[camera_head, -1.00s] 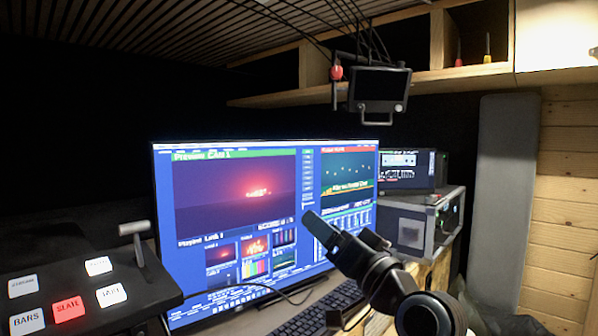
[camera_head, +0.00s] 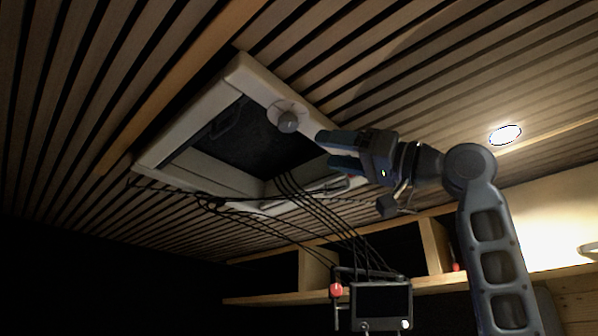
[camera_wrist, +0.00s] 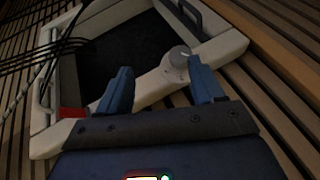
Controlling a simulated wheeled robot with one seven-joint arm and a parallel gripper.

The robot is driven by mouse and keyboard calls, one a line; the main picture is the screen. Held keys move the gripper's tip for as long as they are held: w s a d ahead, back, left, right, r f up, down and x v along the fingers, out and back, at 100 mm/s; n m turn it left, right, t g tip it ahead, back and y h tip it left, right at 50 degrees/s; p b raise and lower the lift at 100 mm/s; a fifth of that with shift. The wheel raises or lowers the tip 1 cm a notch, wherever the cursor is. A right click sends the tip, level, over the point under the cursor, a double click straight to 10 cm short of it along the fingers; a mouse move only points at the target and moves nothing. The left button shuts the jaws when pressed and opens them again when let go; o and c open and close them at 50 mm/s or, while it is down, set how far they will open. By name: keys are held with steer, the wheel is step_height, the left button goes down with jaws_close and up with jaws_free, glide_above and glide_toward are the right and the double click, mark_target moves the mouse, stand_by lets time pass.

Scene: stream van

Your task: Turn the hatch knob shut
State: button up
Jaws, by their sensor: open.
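The hatch knob (camera_head: 288,122) is a small grey round knob on a pale round base, on the white hatch frame (camera_head: 187,112) in the slatted ceiling. My gripper (camera_head: 325,150) is open and empty, just right of the knob and apart from it in the head view. In the wrist view the knob (camera_wrist: 177,57) is ahead of my gripper (camera_wrist: 163,85), nearer the right finger. The knob's pointer mark is too small to read.
Black cables (camera_head: 310,205) hang from the hatch opening towards a small monitor (camera_head: 381,302). A wooden shelf (camera_head: 450,283) runs below. A round ceiling light (camera_head: 505,134) is at the right. The slats around the frame are clear.

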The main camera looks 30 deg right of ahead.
mark_target(288, 124)
steer(key=w+a+r+n+p, duration=0.1)
steer(key=w+a+r+p, duration=0.2)
steer(key=a+r, duration=0.3)
steer(key=shift+g, duration=0.3)
steer(key=shift+w+r, duration=0.1)
steer(key=c, duration=1.1)
